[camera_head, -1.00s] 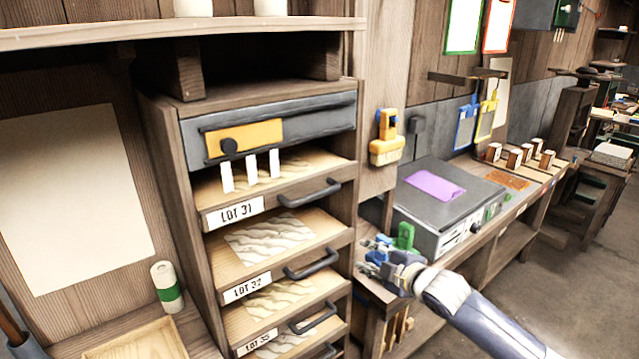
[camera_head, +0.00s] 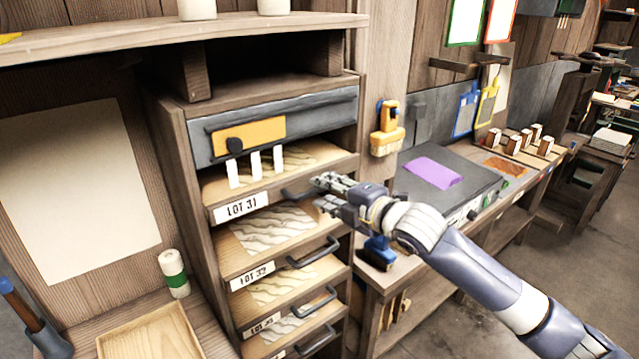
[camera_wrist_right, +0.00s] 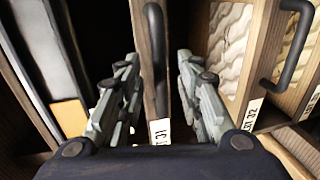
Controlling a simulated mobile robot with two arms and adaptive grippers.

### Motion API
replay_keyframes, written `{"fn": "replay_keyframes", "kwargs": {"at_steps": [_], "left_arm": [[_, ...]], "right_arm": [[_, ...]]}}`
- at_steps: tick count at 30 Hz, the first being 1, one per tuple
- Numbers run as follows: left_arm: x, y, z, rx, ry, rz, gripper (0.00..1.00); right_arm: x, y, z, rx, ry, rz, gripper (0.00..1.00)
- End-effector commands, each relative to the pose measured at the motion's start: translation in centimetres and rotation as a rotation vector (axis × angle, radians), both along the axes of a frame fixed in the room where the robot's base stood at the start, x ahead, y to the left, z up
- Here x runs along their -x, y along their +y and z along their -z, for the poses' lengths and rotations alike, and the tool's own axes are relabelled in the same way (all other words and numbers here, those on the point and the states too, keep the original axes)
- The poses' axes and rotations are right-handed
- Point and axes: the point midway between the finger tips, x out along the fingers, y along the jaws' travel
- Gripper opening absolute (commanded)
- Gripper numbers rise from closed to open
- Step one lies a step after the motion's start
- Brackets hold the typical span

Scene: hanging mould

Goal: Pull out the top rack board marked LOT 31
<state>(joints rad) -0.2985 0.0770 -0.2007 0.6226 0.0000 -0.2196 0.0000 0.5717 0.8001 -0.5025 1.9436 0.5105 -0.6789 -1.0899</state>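The top rack board (camera_head: 283,188) carries the label LOT 31 (camera_head: 241,207) at its front left and sits in the rack under a grey panel. Its dark bar handle (camera_head: 297,194) is partly hidden by my right gripper (camera_head: 322,191). In the right wrist view, my right gripper (camera_wrist_right: 157,62) is open. Its two fingers lie on either side of the handle (camera_wrist_right: 153,40) and the wooden front edge of the board, with visible gaps on both sides. I cannot tell any contact. My left gripper is out of view.
More boards with labels and handles (camera_head: 313,253) sit below. The grey panel (camera_head: 275,130) with a yellow plate is just above. A yellow brush (camera_head: 387,135) hangs to the right. A blue item (camera_head: 378,250) stands on the bench below my right arm.

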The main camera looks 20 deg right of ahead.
Motion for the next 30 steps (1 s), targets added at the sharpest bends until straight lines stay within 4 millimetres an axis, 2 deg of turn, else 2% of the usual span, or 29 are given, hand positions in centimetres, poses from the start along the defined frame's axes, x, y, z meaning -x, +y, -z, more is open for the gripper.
{"fn": "replay_keyframes", "kwargs": {"at_steps": [3, 7, 19, 23, 24, 30], "left_arm": [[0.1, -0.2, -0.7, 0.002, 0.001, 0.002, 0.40], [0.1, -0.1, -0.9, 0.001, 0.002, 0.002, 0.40], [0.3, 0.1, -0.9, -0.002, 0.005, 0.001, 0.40], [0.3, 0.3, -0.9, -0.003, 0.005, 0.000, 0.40], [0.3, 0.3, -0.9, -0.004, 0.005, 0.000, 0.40], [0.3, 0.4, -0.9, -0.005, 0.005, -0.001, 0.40]], "right_arm": [[-1.5, 0.5, 0.1, -0.002, 0.001, 0.000, 0.33], [-2.4, 0.9, 0.4, -0.001, -0.001, 0.000, 0.33], [-2.9, 1.1, 0.7, 0.000, 0.000, 0.000, 0.33], [-2.9, 1.1, 0.7, 0.000, 0.000, 0.000, 0.04], [-2.9, 1.1, 0.7, 0.000, 0.000, 0.000, 0.00], [-2.8, 1.0, 0.7, 0.000, 0.001, 0.000, 0.00]]}}
